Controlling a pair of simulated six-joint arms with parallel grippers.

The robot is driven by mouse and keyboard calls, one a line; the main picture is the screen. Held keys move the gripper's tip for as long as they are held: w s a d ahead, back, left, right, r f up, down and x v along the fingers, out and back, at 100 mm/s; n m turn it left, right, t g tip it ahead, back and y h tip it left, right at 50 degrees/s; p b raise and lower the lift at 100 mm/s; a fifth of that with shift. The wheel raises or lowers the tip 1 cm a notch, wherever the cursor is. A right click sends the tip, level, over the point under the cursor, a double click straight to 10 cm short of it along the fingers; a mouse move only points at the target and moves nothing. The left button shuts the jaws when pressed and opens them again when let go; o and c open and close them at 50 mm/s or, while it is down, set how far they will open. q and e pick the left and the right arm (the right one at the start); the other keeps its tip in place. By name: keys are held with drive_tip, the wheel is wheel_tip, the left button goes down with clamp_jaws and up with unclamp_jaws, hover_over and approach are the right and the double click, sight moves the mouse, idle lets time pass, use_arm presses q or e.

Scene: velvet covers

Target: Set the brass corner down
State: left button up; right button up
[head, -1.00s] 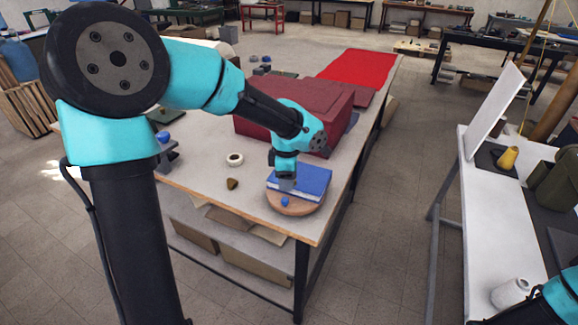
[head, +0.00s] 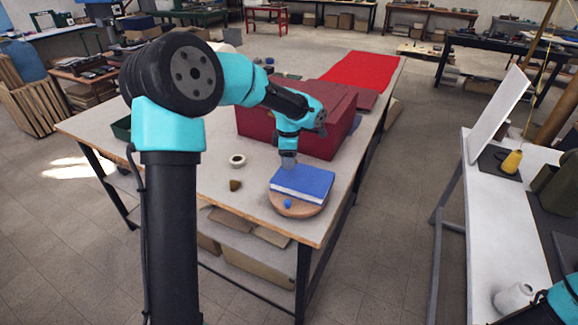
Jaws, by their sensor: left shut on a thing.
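My left gripper (head: 289,161) points down just above the far left part of a blue book (head: 303,182). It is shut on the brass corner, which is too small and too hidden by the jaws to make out. The book lies on a round wooden board (head: 281,207) near the table's front right corner. A small blue ball (head: 288,204) sits in front of the book. Of my right arm, only a turquoise part shows at the lower right edge; its gripper is out of view.
A large dark red box (head: 270,132) stands behind the book. A white ring (head: 237,160) and a small brown lump (head: 236,185) lie left of the board. A red cloth (head: 360,70) covers the far end. The table's front left is clear.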

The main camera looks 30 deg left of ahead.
sight(289, 172)
use_arm(q)
drive_tip(key=shift+f, duration=1.7)
drive_tip(key=shift+f, duration=0.1)
drive_tip(key=o, duration=0.9)
wheel_tip(289, 172, up, 12)
drive_tip(key=shift+r, duration=0.15)
